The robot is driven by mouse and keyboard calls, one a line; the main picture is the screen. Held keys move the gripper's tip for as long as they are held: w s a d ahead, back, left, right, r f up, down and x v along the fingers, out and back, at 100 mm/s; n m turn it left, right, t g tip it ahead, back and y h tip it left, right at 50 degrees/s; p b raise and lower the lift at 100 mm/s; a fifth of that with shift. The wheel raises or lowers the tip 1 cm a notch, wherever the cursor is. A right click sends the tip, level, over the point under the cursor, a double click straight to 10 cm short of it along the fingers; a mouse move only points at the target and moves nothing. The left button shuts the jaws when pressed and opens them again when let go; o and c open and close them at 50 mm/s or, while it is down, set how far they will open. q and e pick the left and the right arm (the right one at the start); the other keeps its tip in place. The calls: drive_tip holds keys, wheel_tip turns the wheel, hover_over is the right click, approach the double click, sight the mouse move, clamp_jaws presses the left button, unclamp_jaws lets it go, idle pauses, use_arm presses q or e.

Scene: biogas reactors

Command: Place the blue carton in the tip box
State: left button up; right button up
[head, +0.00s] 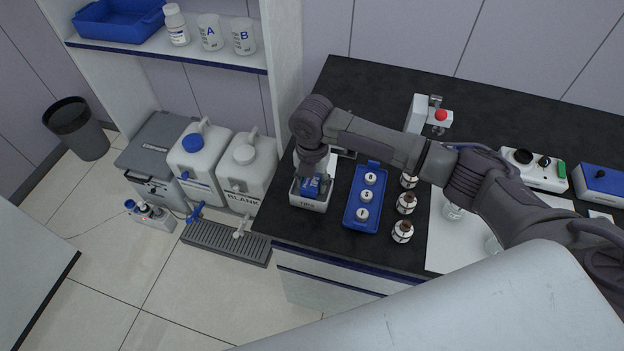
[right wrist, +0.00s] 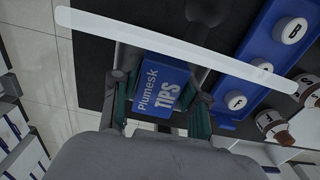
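The blue carton (head: 311,187), lettered "Plumesk TIPS" in the right wrist view (right wrist: 160,87), is between the fingers of my right gripper (head: 314,174). The fingers lie close along both its sides in the right wrist view (right wrist: 161,108) and look shut on it. The carton is at the opening of the white tip box (head: 309,204), labelled "TIPS", at the bench's left front edge. The gripper points down over the box. I cannot tell whether the carton touches the box floor. My left gripper is not in view.
A blue tray (head: 361,211) with white-capped pieces stands close to the right of the box. Several brown bottles (head: 403,231) stand beyond it. White canisters (head: 247,166) stand on the floor left of the bench. Dark bench top behind is partly clear.

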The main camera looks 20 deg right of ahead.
drive_tip(key=shift+r, duration=0.15)
wheel_tip(320, 180, up, 12)
drive_tip(key=b, duration=0.1)
drive_tip(key=shift+b, duration=0.35)
idle(0.6)
